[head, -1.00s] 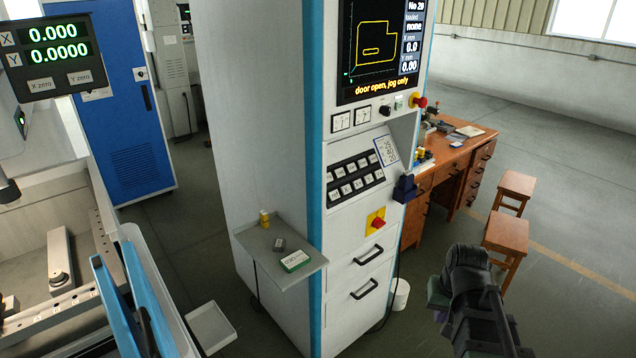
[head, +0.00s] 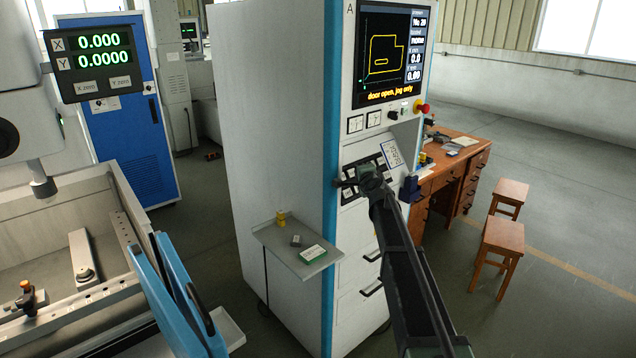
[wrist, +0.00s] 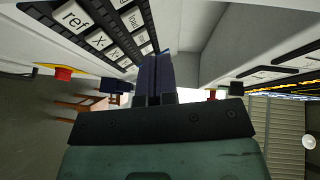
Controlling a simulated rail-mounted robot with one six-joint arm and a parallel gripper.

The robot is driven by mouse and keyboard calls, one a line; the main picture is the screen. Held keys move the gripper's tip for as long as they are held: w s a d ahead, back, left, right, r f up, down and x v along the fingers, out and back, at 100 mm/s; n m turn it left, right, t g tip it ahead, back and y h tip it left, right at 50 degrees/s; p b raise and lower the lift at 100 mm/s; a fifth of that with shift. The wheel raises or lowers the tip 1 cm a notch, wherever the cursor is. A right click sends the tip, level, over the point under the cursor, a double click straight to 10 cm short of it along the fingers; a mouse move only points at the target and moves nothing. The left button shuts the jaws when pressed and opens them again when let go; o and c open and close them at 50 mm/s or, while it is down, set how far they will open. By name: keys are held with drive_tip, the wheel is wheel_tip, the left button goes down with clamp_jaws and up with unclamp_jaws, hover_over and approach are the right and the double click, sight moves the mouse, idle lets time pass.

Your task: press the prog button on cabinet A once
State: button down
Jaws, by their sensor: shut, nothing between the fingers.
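Cabinet A (head: 275,130), marked with an A at its top, stands in the middle of the head view. Its button panel (head: 358,165) is largely covered by my arm there. In the wrist view the panel (wrist: 100,30) shows at the upper left, with white keys on black; a key marked "ref" (wrist: 73,16) is readable. I cannot make out a prog label. My gripper (head: 346,183) is in front of the panel; its shut, empty fingers also show in the wrist view (wrist: 153,70), close to the keys. Contact with a key cannot be told.
A screen (head: 394,55) above the panel reads "door open, jog only". A red emergency knob (head: 422,108) sits at its lower right. A side shelf (head: 280,242) holds small boxes. A wooden desk (head: 450,180) and two stools (head: 502,238) stand right, with open floor beyond.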

drive_tip(key=shift+w+d+r+m+t+h, duration=0.1)
drive_tip(key=shift+d+r+m+t+h, duration=0.15)
drive_tip(key=shift+d+r+m+h, duration=0.25)
drive_tip(key=shift+d+r+m+t+h, duration=0.2)
drive_tip(key=shift+d+m+t, duration=0.1)
drive_tip(key=shift+m, duration=0.3)
drive_tip(key=shift+f, duration=0.1)
drive_tip(key=shift+w+a+f+b, duration=1.1)
drive_tip(key=shift+w+f+b, duration=0.2)
drive_tip(key=shift+w, duration=0.15)
drive_tip(key=shift+w+a+f+b, duration=1.1)
drive_tip(key=shift+w+f+b, duration=0.2)
drive_tip(key=shift+w, duration=0.1)
drive_tip(key=shift+w+a+f, duration=0.2)
drive_tip(key=shift+w, duration=0.05)
